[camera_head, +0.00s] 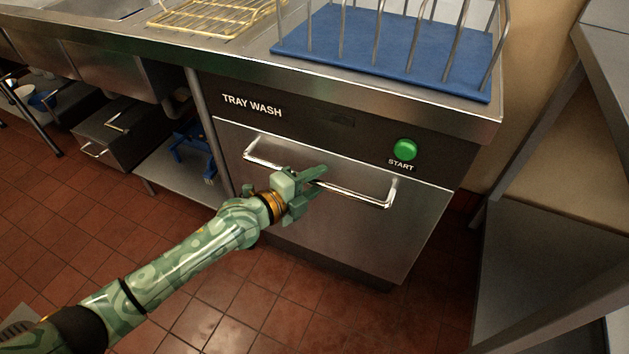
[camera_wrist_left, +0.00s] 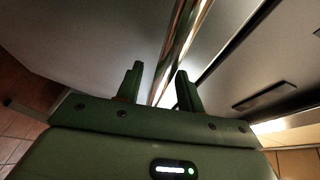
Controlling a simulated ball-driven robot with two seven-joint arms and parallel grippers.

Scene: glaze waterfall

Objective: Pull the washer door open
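The washer door (camera_head: 400,232) is a steel front panel under the "TRAY WASH" strip, and it looks shut. Its chrome bar handle (camera_head: 366,196) runs across the upper part of the door. My left gripper (camera_head: 317,178) is at the middle of the handle, with its fingers reaching to the bar. In the left wrist view the two fingers (camera_wrist_left: 158,85) stand apart, and the handle bar (camera_wrist_left: 182,40) runs between them with a gap showing. Whether a finger touches the bar cannot be told. My right gripper is in neither view.
A green start button (camera_head: 405,149) sits above the door's right side. A blue tray (camera_head: 400,55) with a wire rack is on the counter above. A steel shelf unit (camera_head: 545,265) stands close on the right. Tiled floor (camera_head: 270,305) in front of the door is clear except for my arm.

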